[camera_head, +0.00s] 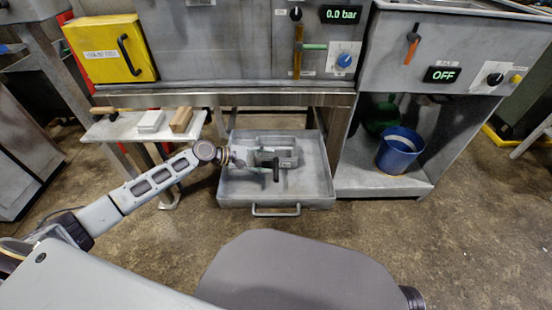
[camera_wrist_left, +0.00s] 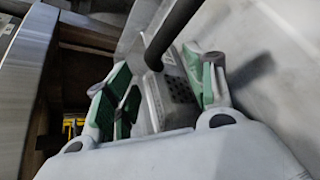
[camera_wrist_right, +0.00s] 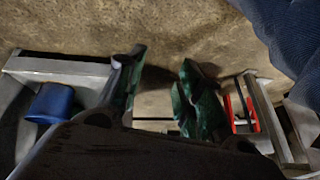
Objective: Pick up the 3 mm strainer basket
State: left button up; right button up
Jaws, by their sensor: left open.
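A grey metal strainer basket (camera_head: 285,151) sits in the open tray (camera_head: 318,190) below the compactor, with a dark handle (camera_head: 276,173) at its front. No size mark on it is readable. My left gripper (camera_head: 252,160) is at the basket's left side, over the tray. In the left wrist view, its green-padded fingers (camera_wrist_left: 165,82) stand apart, with the basket's perforated wall (camera_wrist_left: 180,90) and the dark handle (camera_wrist_left: 172,30) showing between and beyond them. Contact cannot be told. My right gripper (camera_wrist_right: 162,60) is open and empty above the floor, outside the head view.
A small side shelf (camera_head: 125,128) at left holds a brush, a white block and a brown block. A blue bucket (camera_head: 399,150) stands on the lower shelf at right. The cabinet's front edge (camera_head: 230,100) overhangs the tray's back.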

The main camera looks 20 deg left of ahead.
pick_arm(q)
jog(key=shift+w+d+f, duration=0.25)
jog(key=shift+d+f, duration=0.05)
jog(key=shift+w+d+f+b, duration=0.15)
jog(key=shift+d+f+b, duration=0.05)
jog(key=shift+b, duration=0.15)
jog(key=shift+b+x, duration=0.45)
jog(key=shift+x, duration=0.8)
pick_arm(e)
jog(key=shift+m+t, duration=0.3)
jog(key=f, duration=0.4)
jog(key=shift+s+a+f, duration=0.15)
jog(key=shift+a+f, duration=0.15)
jog(key=shift+a, duration=0.1)
pick_arm(q)
grip_shut()
jog(key=shift+r, duration=0.15)
